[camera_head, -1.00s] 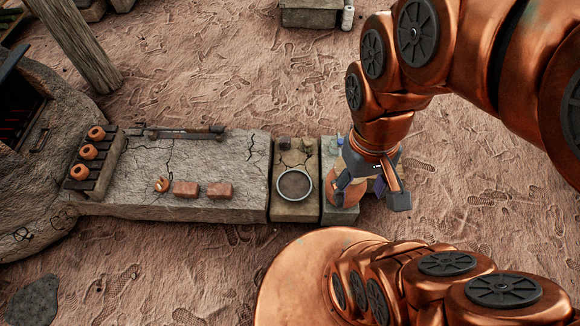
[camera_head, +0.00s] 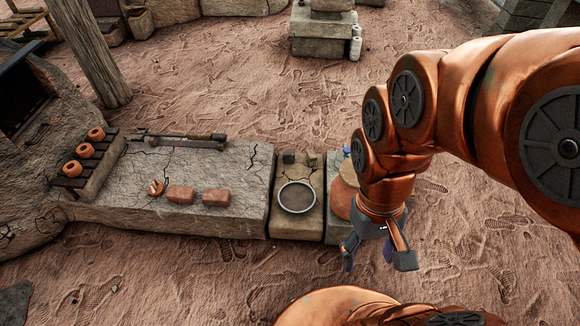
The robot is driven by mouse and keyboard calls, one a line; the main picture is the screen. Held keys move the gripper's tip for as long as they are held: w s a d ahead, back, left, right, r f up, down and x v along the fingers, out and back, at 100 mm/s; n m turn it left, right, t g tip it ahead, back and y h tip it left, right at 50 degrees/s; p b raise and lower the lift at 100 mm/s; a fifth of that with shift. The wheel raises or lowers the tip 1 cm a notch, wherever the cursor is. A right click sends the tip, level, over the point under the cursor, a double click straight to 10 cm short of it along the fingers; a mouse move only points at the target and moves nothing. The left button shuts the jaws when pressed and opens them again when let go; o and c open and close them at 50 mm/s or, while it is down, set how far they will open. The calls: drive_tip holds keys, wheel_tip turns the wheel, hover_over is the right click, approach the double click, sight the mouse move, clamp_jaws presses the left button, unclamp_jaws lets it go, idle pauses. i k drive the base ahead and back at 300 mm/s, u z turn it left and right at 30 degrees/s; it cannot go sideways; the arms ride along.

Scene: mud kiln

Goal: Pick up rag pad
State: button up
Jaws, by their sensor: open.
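I cannot make out the rag pad with certainty. A small dark grey block-like item (camera_head: 288,157) and a smaller dark item (camera_head: 311,160) sit at the back of the stone block (camera_head: 284,226) with the round pan; either is too small to name. My gripper (camera_head: 377,260) points down with its dark fingers spread apart and nothing between them. It hangs in front of the right-hand block (camera_head: 333,236), to the right of the pan. My wrist and arm hide much of that block's top, where an orange-brown round thing (camera_head: 341,204) partly shows.
A round grey-rimmed pan (camera_head: 297,197) sits left of my gripper. Reddish bricks (camera_head: 181,194) and a small orange pot (camera_head: 156,187) lie on the long stone bench (camera_head: 105,211). Long tools (camera_head: 180,141) lie at its back. Sandy ground in front is clear.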

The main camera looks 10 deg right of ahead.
sight(288, 154)
drive_tip(key=u, duration=0.5)
drive_tip(key=i, duration=0.4)
drive_tip(key=u, duration=0.8)
drive_tip(key=i, duration=0.8)
drive_tip(key=z, duration=0.1)
